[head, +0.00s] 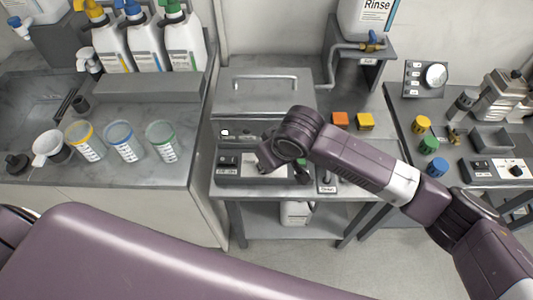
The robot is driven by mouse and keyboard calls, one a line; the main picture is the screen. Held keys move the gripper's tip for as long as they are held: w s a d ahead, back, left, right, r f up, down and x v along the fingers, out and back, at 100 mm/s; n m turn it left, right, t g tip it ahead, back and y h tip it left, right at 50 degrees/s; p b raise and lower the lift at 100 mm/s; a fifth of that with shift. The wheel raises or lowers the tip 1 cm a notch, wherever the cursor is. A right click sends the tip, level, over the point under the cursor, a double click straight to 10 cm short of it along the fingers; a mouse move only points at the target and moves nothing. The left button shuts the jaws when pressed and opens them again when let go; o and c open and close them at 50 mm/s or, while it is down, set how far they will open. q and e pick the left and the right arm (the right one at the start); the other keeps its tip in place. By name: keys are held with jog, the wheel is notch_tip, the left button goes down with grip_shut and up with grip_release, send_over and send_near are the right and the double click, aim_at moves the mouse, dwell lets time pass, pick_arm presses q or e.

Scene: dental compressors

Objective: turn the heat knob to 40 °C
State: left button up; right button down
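A dark control box (228,181) with a black switch block (228,161) and a pale plate sits at the front of the middle table, before a grey lidded metal tank (262,92). My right arm reaches in from the right, and its gripper (264,166) is over this box. The gripper and wrist cover part of the box, and I cannot make out a heat knob or scale there. The fingers are too small and dark to tell open from shut, or touching from apart. A large purple link of mine crosses the bottom left; my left gripper is out of view.
Orange (340,120) and yellow (365,121) blocks lie right of the tank. The right table holds a panel with a black knob (516,171), a round white dial (436,75) and coloured caps. Several measuring cups (124,142) stand on the left counter.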

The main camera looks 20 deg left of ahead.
jog(key=m+p, duration=0.2)
jog(key=p, duration=0.1)
jog(key=m+t+h+p, duration=0.1)
jog(key=shift+s+a+r+m, duration=0.2)
jog(key=shift+s+r+m, duration=0.1)
jog(key=shift+m, duration=0.1)
jog(key=shift+w+f+m+t+h+p, duration=0.15)
jog(key=shift+m+h+p, duration=0.2)
jog(key=shift+m+p, duration=0.55)
jog(key=shift+f+m+t+h+p, duration=0.15)
jog(key=shift+m+h+p, duration=0.2)
jog(key=shift+m+p, duration=0.55)
jog(key=c, duration=2)
grip_release()
jog(key=v, duration=1.2)
